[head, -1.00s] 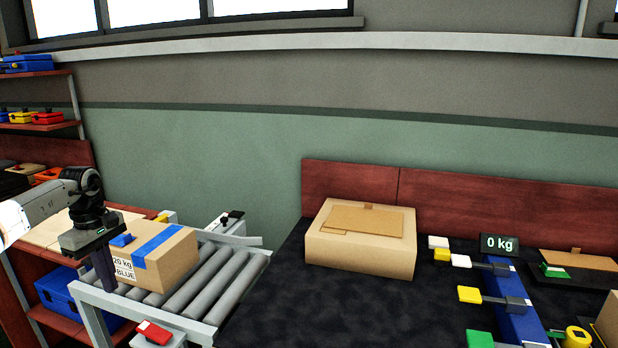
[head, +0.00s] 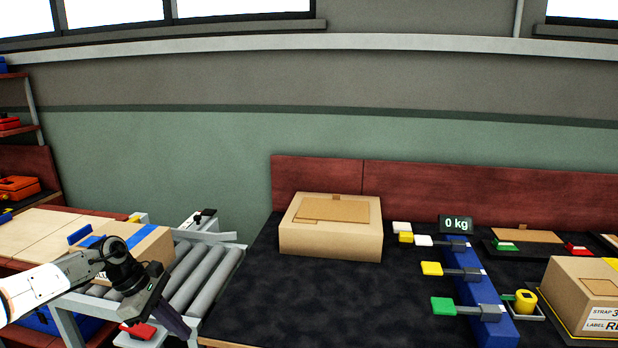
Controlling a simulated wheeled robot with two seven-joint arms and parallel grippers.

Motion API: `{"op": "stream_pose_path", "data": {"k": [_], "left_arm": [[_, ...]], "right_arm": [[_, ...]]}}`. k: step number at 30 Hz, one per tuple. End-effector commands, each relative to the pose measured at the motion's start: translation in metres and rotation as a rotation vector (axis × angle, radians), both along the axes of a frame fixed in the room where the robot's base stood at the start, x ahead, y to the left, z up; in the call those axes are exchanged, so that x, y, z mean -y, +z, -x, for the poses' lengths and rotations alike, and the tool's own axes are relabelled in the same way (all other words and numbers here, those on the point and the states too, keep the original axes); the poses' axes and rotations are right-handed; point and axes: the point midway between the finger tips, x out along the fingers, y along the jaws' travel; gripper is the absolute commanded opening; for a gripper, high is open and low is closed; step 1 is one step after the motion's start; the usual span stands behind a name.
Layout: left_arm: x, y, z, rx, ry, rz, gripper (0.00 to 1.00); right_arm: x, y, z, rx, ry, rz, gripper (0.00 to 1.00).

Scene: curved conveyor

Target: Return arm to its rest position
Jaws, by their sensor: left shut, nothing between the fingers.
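My left arm comes in from the left edge in the head view. My left gripper (head: 176,322) is shut and empty, pointing down and to the right in front of the roller conveyor. A cardboard box with blue tape (head: 152,241) sits on the conveyor (head: 216,277) behind my arm, which hides much of it. My right gripper is not in view.
A closed cardboard box (head: 332,240) stands on the dark tabletop (head: 330,310). To its right are a blue rack (head: 482,292) with coloured clamps, a display reading 0 kg (head: 456,224), a yellow tape tool (head: 525,301) and a labelled box (head: 590,290).

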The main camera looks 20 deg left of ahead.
Motion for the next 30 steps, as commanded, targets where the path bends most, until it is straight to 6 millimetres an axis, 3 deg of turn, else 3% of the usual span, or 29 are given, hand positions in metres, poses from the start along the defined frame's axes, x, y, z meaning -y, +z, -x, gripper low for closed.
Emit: {"op": "stream_pose_path", "data": {"k": [1, 8, 9, 12, 15, 17, 21, 22, 25, 27, 30], "left_arm": [[0.04, -0.017, -0.008, 0.007, 0.031, 0.092, 0.0], [0.208, -0.049, -0.028, -0.031, 0.354, 0.611, 0.0], [0.239, -0.051, -0.027, -0.068, 0.452, 0.737, 0.0], [0.307, -0.052, -0.021, -0.235, 0.798, 1.105, 0.0], [0.338, -0.058, -0.007, -0.472, 1.214, 1.437, 0.0], [0.343, -0.07, 0.008, -0.64, 1.491, 1.612, 0.0], [0.342, -0.115, 0.066, -1.049, 2.173, 1.901, 0.0], [0.342, -0.125, 0.081, 1.074, -2.198, -1.844, 0.0], [0.344, -0.15, 0.128, 0.99, -1.988, -1.479, 0.0], [0.347, -0.16, 0.152, 0.943, -1.887, -1.318, 0.0], [0.351, -0.168, 0.174, 0.9, -1.799, -1.187, 0.0]], "right_arm": [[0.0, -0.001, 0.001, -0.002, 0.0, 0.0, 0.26], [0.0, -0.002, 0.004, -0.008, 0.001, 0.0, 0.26], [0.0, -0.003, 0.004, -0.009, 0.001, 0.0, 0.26], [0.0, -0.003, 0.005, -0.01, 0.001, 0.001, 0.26], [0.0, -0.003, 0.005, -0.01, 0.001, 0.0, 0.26], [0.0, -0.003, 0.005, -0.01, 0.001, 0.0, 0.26], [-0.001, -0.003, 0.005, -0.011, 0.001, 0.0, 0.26], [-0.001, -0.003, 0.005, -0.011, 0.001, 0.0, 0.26], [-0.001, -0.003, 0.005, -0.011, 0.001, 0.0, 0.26], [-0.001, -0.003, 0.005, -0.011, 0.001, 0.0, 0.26], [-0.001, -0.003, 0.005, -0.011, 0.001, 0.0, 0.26]]}}
